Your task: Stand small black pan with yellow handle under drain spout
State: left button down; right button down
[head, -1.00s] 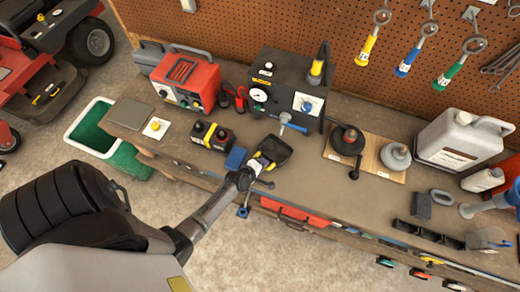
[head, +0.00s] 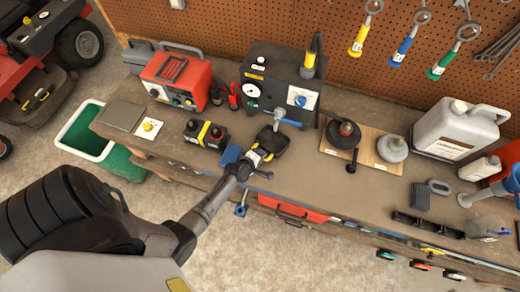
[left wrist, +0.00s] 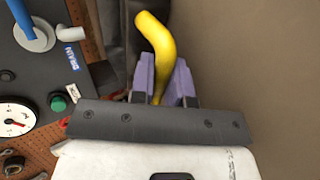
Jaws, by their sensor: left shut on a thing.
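The small black pan (head: 272,138) is in front of the dark drain unit (head: 272,72), near the front of the bench. My left gripper (head: 257,157) is shut on its yellow handle, which also shows between the purple fingers in the left wrist view (left wrist: 154,45). The drain spout (head: 280,112) with its blue lever sticks out from the unit's front, at the pan's far edge in the head view. The spout (left wrist: 70,33) and a DRAIN label also show in the left wrist view. I cannot tell whether the pan touches the bench. My right gripper is out of view.
A black-knobbed device (head: 343,134) stands on a wooden board to the right. A red charger (head: 175,78) stands back left. Bench right of the pan is partly clear.

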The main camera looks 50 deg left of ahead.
pick_arm(q)
jog(key=c, duration=1.1)
grip_release()
jog(key=shift+o, duration=0.4)
jog(key=shift+s+f, duration=0.1)
jog(key=shift+f, duration=0.05)
jog(key=shift+s+f, duration=0.1)
jog(key=shift+f, duration=0.05)
jog(key=shift+s+d+r, duration=0.1)
jog(key=shift+s+r, duration=0.2)
jog(key=shift+r, duration=0.2)
jog(key=p+v, duration=0.1)
jog(key=v, duration=1)
jog(key=shift+s+r, duration=0.1)
jog(key=shift+r, duration=0.15)
jog(key=shift+s+d+r, duration=0.15)
jog(key=shift+s+r, duration=0.3)
